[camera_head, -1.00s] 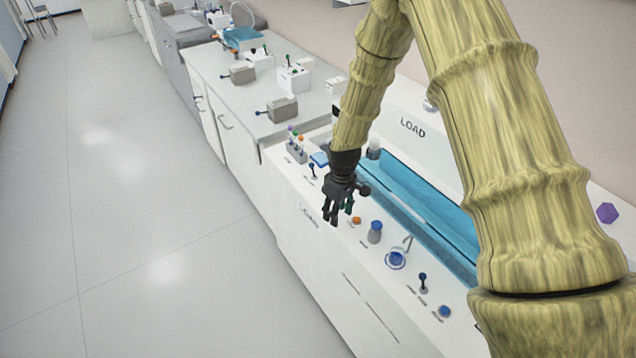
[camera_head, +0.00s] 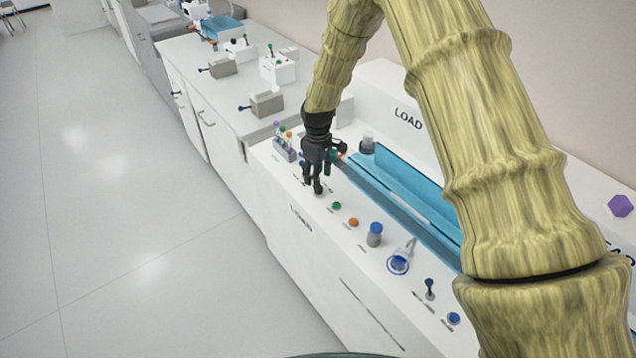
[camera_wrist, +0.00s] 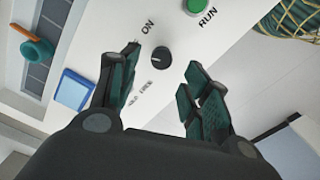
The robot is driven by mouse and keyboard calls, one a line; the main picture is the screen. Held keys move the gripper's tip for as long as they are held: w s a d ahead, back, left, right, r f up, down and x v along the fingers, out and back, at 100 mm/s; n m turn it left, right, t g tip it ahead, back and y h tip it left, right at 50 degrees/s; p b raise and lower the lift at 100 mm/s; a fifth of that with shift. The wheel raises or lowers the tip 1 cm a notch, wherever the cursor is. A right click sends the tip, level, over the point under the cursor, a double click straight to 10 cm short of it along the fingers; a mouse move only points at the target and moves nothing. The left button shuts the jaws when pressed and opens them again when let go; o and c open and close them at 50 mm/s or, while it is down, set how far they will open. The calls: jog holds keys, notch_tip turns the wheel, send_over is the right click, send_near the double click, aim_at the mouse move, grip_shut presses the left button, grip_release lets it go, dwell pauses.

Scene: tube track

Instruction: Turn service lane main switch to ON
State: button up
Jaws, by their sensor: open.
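The main switch (camera_wrist: 161,57) shows in the wrist view as a small round black knob on the white panel, next to the ON label (camera_wrist: 148,27). Blurred lettering lies on its other side. I cannot tell its setting. My gripper (camera_wrist: 162,63) is open, with one finger on each side of the knob in that view. I see no clear contact. In the head view my gripper (camera_head: 315,190) points down over the front of the white LOAD console (camera_head: 370,300), and it hides the switch there.
A green RUN button (camera_wrist: 197,4) is close by. A blue pad (camera_wrist: 74,89) and a rack (camera_head: 284,152) of coloured tubes are beside the switch. An orange button (camera_head: 353,222), blue-topped cylinder (camera_head: 375,234) and lever (camera_head: 430,288) line the panel. A blue trough (camera_head: 400,190) runs behind.

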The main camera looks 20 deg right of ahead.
jog(key=f, duration=0.3)
jog(key=shift+s+p, duration=0.2)
jog(key=shift+p, duration=0.15)
jog(key=shift+f, duration=0.85)
jog(key=c, duration=1)
